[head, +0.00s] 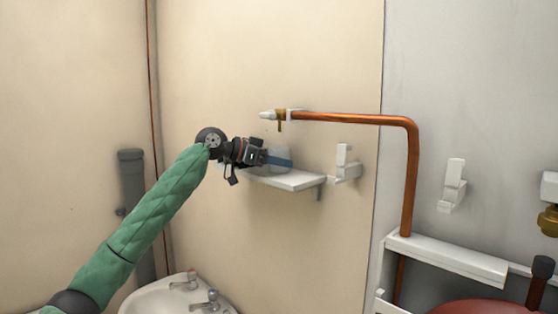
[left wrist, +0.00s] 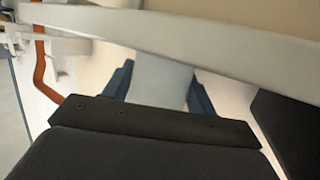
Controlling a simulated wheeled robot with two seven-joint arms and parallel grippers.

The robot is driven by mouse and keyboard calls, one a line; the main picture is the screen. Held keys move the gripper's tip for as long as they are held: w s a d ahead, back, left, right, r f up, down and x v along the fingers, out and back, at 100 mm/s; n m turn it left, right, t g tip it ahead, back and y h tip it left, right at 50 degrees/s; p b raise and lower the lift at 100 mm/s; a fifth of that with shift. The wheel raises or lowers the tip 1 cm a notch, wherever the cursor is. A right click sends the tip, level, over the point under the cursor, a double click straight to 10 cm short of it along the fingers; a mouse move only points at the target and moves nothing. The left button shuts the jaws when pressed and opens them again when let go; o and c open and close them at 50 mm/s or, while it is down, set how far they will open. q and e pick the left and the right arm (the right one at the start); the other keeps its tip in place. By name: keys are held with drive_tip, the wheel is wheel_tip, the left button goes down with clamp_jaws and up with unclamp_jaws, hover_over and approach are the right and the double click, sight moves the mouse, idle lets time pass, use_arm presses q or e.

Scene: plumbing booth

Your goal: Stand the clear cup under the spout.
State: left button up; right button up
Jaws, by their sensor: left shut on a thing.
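The clear cup (head: 279,151) is a pale, see-through shape just above the small white shelf (head: 297,182) on the wall. My left gripper (head: 283,162) reaches in from the left and is shut on it, with a blue finger across its near side. In the left wrist view the cup (left wrist: 160,82) shows between the two blue fingers (left wrist: 160,92). I cannot tell whether its base touches the shelf. The spout (head: 268,115), at the left end of a copper pipe, is above the cup and slightly to its left. My right gripper is not in view.
The copper pipe (head: 355,118) runs right from the spout, then bends down. A white wall bracket (head: 346,165) stands right of the shelf. A washbasin (head: 165,299) is below left. The shelf's front right part is bare.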

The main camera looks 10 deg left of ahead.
use_arm(q)
drive_tip(key=shift+f, duration=0.15)
drive_tip(key=o, duration=1.2)
drive_tip(key=shift+c, duration=0.2)
